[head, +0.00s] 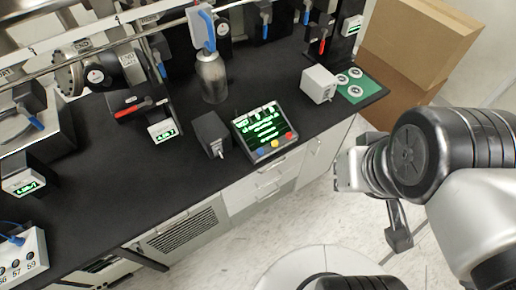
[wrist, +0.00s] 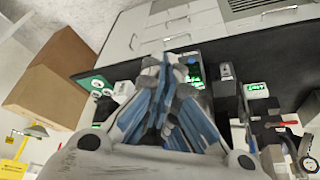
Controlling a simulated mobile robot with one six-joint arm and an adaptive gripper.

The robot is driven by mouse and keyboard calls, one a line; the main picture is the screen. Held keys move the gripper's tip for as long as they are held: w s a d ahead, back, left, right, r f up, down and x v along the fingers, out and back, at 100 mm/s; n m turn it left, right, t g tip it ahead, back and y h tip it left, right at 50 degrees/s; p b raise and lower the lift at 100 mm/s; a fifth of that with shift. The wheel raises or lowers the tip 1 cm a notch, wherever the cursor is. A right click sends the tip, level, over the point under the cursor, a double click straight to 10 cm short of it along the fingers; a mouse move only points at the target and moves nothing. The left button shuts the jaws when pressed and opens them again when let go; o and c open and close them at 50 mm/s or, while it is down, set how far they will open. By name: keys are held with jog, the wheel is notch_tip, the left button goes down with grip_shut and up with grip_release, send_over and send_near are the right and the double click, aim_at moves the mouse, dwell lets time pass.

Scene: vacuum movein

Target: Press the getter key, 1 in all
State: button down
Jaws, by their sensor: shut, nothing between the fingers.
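A control panel (head: 262,130) with a lit green-text screen lies near the front edge of the black bench in the head view. Its lower edge carries a blue key (head: 261,151), a yellow key (head: 274,143) and a red key (head: 289,135). The labels are too small to read, so I cannot tell which is the getter key. In the wrist view, my gripper (wrist: 180,58) is shut and empty, its blue-and-grey fingers together. The panel's green screen (wrist: 195,72) shows partly behind the fingers; its keys are mostly hidden there. The gripper appears apart from the panel.
A dark box (head: 211,133) with a small lever stands left of the panel. A white box (head: 318,84) and a green mat (head: 365,91) with round parts are to the right. A metal bottle (head: 212,78) stands behind. Cardboard boxes (head: 415,45) stand past the bench's right end.

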jog(key=w+f+t+p, duration=0.1)
jog(key=w+f+p, duration=0.1)
jog(key=w, duration=0.9)
jog(key=w+f+t+p, duration=0.1)
jog(key=w+f+p, duration=0.15)
jog(key=w, duration=0.75)
jog(key=w+a+f+m+y+p, duration=0.1)
jog(key=w+a+f+y+p, duration=0.2)
jog(key=a+f, duration=1)
jog(key=w+y, duration=0.2)
jog(key=y, duration=0.1)
jog(key=shift+a+f, duration=0.35)
jog(key=shift+a, duration=0.05)
jog(key=shift+f, duration=0.15)
jog(key=b, duration=0.7)
send_over(263, 150)
notch_tip(263, 150, down, 7)
jog(key=shift+f, duration=0.1)
jog(key=shift+w+f+b, duration=0.1)
jog(key=shift+f+b, duration=0.5)
jog(key=shift+f, duration=0.1)
